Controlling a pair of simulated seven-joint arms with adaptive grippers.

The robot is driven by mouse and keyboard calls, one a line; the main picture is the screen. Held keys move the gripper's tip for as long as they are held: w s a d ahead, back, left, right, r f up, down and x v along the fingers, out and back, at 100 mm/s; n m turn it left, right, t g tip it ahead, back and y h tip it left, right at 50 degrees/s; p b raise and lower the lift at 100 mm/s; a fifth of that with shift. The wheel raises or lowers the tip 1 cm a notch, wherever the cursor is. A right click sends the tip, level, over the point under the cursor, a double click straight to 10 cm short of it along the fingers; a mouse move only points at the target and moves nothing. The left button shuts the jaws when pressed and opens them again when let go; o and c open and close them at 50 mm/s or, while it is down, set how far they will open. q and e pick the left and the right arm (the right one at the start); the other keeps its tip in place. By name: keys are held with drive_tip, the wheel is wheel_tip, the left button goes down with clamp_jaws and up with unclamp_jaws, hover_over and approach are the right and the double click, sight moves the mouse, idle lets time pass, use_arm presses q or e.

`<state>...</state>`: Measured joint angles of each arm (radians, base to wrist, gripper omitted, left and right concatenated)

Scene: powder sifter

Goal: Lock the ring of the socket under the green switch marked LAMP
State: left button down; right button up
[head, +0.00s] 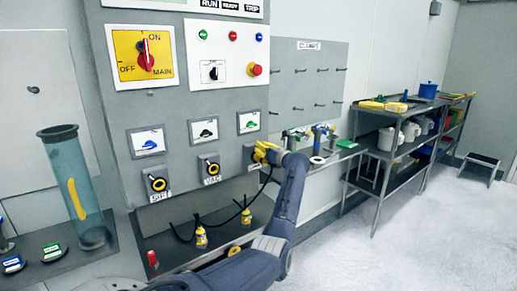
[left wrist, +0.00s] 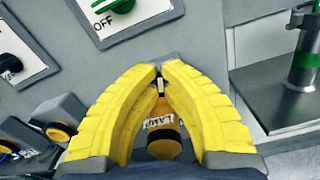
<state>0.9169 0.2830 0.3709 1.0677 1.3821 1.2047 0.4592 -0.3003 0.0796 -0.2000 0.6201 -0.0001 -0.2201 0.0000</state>
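The green LAMP switch (head: 248,122) is on the grey panel, at the right end of a row of three; its lower part shows in the left wrist view (left wrist: 118,8). The socket under it is mostly hidden by my left gripper (head: 268,152). In the left wrist view, the yellow fingers (left wrist: 160,70) arch around a yellow plug labelled LAMP (left wrist: 160,110), their tips drawn close together on its narrow far part. The gripper appears shut on this plug. How far the plug sits in the socket, and the ring's position, are hidden. My right gripper is not in view.
The VAC socket (head: 209,167) and SIFT socket (head: 156,182) are to the left, with black and yellow rings. A clear tube (head: 78,190) stands far left. A metal stand (left wrist: 305,65) is right of the gripper.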

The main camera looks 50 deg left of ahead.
use_arm(q)
drive_tip(key=shift+w+f+m, duration=0.1)
drive_tip(key=shift+w+m, duration=0.15)
drive_tip(key=shift+m, duration=0.45)
drive_tip(key=shift+w+f+m, duration=0.1)
drive_tip(key=shift+w+m, duration=0.15)
drive_tip(key=shift+m, duration=0.45)
drive_tip(key=c, duration=1.5)
unclamp_jaws()
drive_tip(key=d, duration=0.8)
drive_tip(key=s+d, duration=0.1)
drive_tip(key=d, duration=0.3)
